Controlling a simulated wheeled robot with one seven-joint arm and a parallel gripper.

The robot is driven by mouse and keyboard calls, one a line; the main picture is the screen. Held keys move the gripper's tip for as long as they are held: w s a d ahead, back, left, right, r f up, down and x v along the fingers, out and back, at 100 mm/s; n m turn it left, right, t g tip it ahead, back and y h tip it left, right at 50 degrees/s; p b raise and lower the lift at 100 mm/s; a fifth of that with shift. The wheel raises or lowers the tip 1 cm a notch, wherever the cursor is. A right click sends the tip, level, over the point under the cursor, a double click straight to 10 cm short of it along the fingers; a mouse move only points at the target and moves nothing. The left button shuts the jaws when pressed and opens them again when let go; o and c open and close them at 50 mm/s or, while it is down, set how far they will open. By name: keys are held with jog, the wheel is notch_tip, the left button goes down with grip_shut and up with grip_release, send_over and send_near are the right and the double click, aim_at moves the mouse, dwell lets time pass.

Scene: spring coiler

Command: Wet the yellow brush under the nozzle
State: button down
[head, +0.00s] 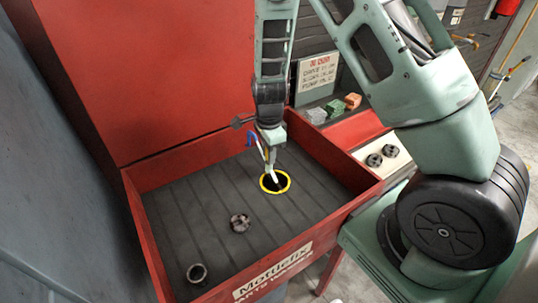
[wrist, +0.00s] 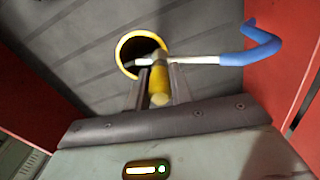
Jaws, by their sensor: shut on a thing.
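My gripper (wrist: 160,72) is shut on the yellow brush (wrist: 158,88), which shows between its two fingers in the wrist view. The nozzle (wrist: 198,60) is a pale tube with a blue sleeve, and it crosses just beyond the fingertips at the brush's far end. I cannot tell if brush and nozzle touch, and no water is clearly visible. In the head view my gripper (head: 269,150) points down over the basin, close beside the nozzle (head: 274,177). The brush is mostly hidden there.
A yellow-rimmed hole (head: 264,186) lies below in the grey basin floor (head: 190,200), inside red walls. A dark toothed part (head: 240,223) and a ring (head: 197,273) lie at the front.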

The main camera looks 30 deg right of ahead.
jog(key=shift+r, duration=0.1)
jog(key=s+r+p, duration=0.3)
jog(key=shift+s+r, duration=0.15)
jog(key=shift+r, duration=0.25)
dwell(0.4)
